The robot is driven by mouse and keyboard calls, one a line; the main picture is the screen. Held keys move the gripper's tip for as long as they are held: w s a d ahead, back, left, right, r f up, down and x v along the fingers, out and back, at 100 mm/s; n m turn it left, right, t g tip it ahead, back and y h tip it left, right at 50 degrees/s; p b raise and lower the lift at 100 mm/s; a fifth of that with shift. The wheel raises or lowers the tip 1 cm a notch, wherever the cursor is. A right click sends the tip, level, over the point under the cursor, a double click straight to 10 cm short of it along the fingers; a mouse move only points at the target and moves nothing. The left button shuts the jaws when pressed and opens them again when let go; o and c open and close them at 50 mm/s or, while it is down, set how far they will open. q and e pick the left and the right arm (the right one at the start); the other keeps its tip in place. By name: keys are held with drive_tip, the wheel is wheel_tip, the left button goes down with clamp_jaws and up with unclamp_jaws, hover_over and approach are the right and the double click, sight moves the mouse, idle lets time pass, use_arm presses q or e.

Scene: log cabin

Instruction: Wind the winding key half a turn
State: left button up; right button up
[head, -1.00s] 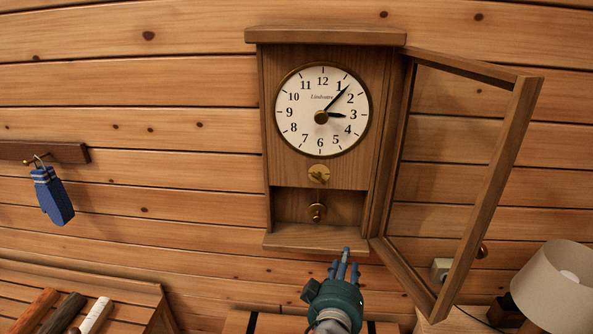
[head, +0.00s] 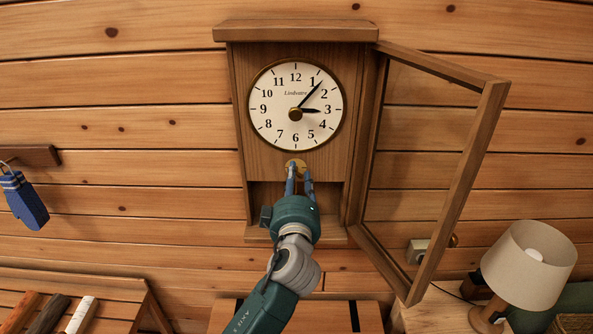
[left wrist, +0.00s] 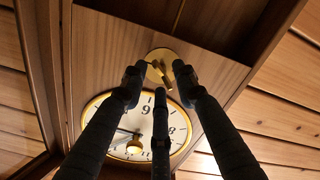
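The wooden wall clock (head: 240,115) hangs on the log wall with its glass door (head: 470,190) swung open to the right. The brass winding key sits below the dial on a round brass plate (head: 296,161). In the left wrist view the key (left wrist: 160,73) juts from its plate toward the fingers. My left gripper (head: 299,172) points up at the key from below. It is open, with its fingertips spread on both sides of the key; I cannot tell whether they touch it. The gripper hides the pendulum. My right gripper is not in view.
The open door's frame stands out to the right of my left arm. A lamp (head: 528,265) stands at the lower right. A blue item (head: 24,203) hangs from a peg at the left.

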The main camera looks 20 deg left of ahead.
use_arm(q)
drive_tip(key=shift+w, duration=0.35)
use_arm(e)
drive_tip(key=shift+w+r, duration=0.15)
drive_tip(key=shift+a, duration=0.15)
use_arm(q)
clamp_jaws()
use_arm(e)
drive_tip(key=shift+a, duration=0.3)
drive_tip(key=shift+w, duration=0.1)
